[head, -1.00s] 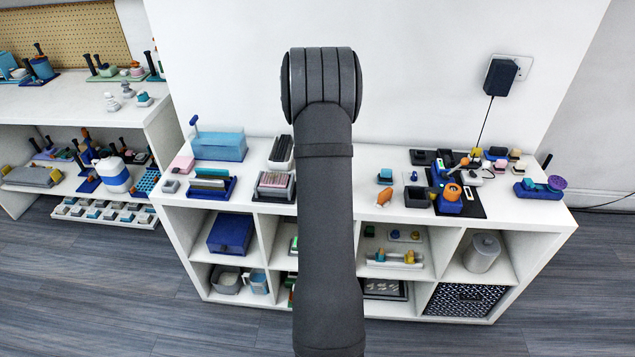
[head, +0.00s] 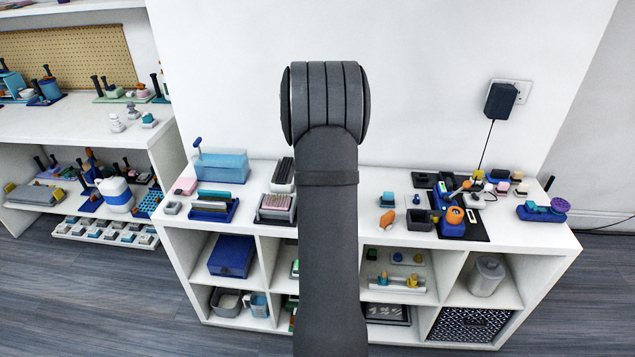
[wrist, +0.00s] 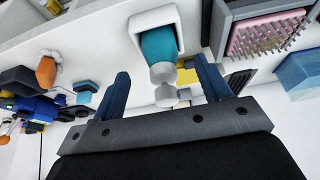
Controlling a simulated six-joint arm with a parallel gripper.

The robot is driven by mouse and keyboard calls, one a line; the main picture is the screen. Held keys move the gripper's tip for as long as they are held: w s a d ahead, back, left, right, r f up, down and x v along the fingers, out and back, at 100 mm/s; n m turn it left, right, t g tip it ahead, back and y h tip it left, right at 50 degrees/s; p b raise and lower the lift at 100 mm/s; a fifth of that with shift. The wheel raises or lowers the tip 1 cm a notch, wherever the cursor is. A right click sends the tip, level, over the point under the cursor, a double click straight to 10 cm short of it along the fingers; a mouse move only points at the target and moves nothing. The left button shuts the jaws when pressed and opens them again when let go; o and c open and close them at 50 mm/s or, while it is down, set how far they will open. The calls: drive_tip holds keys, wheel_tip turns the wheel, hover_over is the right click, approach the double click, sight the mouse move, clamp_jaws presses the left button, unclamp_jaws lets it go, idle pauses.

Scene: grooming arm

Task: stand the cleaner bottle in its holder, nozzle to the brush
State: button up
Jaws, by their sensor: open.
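A teal bottle (wrist: 157,46) with a pale grey neck and cap shows in the wrist view. Its teal body sits within a white U-shaped holder (wrist: 152,18), and its cap end points toward my gripper. I cannot tell which way the nozzle faces or how fully the bottle is seated. My gripper (wrist: 161,67) is open, with one blue finger on each side of the bottle's neck in the picture, no contact visible. My arm hides the bottle in the head view.
An orange object (head: 387,219) and a small teal block (head: 387,199) stand right of my arm. A cluttered black mat (head: 478,232) lies farther right. A light-blue box (head: 221,166) stands at left. The white wall rises behind the shelf top.

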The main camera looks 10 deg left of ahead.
drive_tip(key=v, duration=1.2)
drive_tip(key=shift+r, duration=0.35)
drive_tip(key=shift+s, duration=0.1)
drive_tip(key=x, duration=1.7)
drive_tip(key=shift+f, duration=0.25)
drive_tip(key=shift+r, duration=0.1)
